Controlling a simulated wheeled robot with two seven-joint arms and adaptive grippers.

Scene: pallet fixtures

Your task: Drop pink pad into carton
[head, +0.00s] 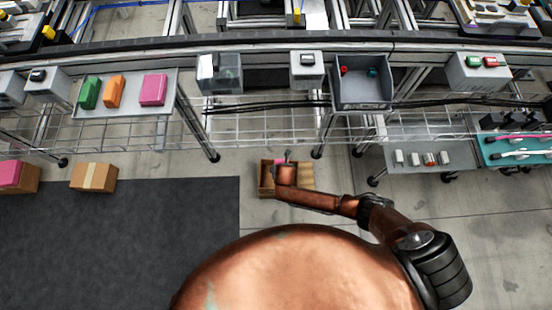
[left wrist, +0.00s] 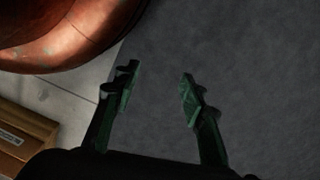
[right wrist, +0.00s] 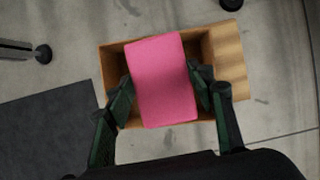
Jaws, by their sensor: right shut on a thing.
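A pink pad (right wrist: 164,82) is between the fingers of my right gripper (right wrist: 161,92), which is shut on it. In the right wrist view the pad is over the opening of the open carton (right wrist: 222,52) and hides much of its inside. How high the pad is above the carton floor I cannot tell. In the head view the carton (head: 266,180) stands on the floor, with my right gripper (head: 284,166) over it. My left gripper (left wrist: 157,90) is open and empty above the dark mat. It does not show in the head view.
A dark mat (head: 150,225) covers the floor at left. A closed carton (head: 94,177) and a carton with a pink top (head: 18,176) stand at its far edge. A shelf tray (head: 125,100) holds green, orange and pink pads. Wire racks run behind the open carton.

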